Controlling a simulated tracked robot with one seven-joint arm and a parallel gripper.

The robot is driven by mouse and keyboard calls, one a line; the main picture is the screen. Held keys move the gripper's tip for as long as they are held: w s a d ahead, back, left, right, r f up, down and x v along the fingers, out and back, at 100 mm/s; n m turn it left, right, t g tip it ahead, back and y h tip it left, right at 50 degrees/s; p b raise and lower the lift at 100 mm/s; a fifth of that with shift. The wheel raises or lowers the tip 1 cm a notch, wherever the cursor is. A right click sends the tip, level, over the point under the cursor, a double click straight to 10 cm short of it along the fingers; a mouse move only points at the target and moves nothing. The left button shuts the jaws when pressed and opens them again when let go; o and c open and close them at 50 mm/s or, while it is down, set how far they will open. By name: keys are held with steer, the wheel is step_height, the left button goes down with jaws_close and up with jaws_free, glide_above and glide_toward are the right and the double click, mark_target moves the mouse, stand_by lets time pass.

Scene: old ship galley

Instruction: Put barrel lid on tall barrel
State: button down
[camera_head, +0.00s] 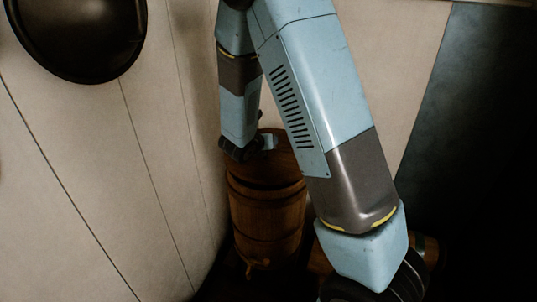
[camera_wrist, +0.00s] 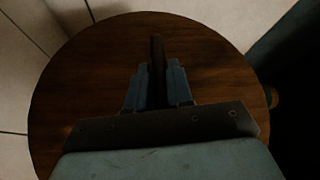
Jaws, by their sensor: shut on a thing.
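The barrel lid is a round, dark brown wooden disc with a raised handle bar; it fills much of the wrist view (camera_wrist: 95,75). My gripper (camera_wrist: 158,78) is shut on the handle, one finger on each side. In the head view my gripper (camera_head: 250,148) points down at the lid (camera_head: 283,158), over the tall barrel. The tall barrel (camera_head: 265,215) is brown wood with darker hoops and a small tap low on its front, and stands upright. A dark band shows near its top; I cannot tell whether the lid touches the rim. My arm hides the right side.
A pale panelled wall (camera_head: 150,150) stands close on the left and behind the barrel. A black round object (camera_head: 80,35) hangs on it at upper left. Another brown wooden thing (camera_head: 318,262) is low to the right, mostly behind my arm. The far right is dark.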

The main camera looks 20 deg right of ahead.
steer(key=shift+w+f, duration=1)
steer(key=shift+f, duration=0.2)
steer(key=shift+w+f, duration=0.95)
steer(key=shift+f, duration=0.2)
step_height(320, 180, down, 3)
steer(key=shift+w+f, duration=0.1)
steer(key=c, duration=1)
jaws_free()
steer(key=shift+a, duration=0.1)
